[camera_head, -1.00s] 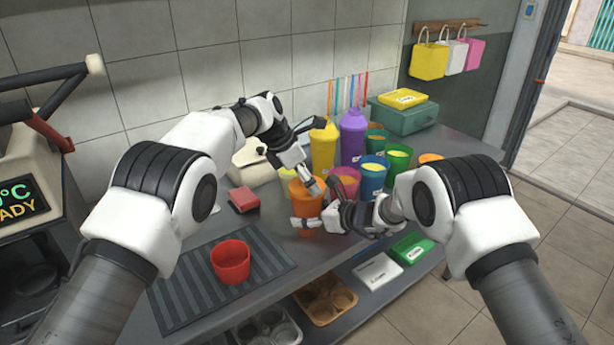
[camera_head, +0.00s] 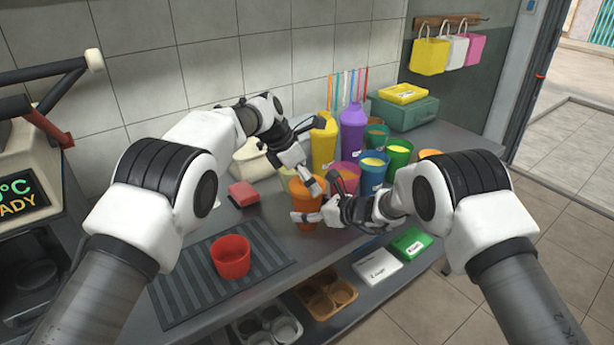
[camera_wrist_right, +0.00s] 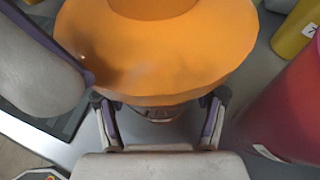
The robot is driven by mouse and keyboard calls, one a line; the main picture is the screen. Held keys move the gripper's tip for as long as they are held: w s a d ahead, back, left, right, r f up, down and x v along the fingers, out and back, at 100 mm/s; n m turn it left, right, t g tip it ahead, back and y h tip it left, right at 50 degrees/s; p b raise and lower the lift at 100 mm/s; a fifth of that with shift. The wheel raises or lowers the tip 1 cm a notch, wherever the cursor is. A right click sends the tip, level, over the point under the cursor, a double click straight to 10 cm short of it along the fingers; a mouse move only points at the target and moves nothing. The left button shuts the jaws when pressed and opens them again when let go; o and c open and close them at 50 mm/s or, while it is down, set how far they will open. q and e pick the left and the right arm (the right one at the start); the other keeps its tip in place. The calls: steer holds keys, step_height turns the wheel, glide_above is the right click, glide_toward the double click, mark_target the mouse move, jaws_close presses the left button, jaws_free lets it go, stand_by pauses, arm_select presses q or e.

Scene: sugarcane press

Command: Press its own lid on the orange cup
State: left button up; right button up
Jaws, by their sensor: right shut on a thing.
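The orange cup (camera_head: 307,197) stands upright on the grey counter in the head view. My right gripper (camera_head: 308,218) is shut around its lower body from the right. In the right wrist view, a wide orange rim or lid (camera_wrist_right: 160,65) with a rounded part at the top fills the upper picture, above the right gripper's fingers (camera_wrist_right: 163,118). I cannot tell from this whether the lid is seated. My left gripper (camera_head: 314,189) points down at the cup's top, at or against it. Whether its jaws are open is unclear.
A red cup (camera_head: 231,257) sits on the ridged dark mat (camera_head: 183,292). A red block (camera_head: 243,194) lies behind. Boxes and trays sit on the lower shelf.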

arm_select(q)
steer(key=o, duration=0.4)
steer(key=shift+f, duration=0.1)
steer(key=v, duration=1.2)
steer(key=shift+a, duration=0.1)
arm_select(e)
steer(key=o, duration=1.8)
steer(key=shift+c, duration=0.2)
steer(key=v, duration=1.2)
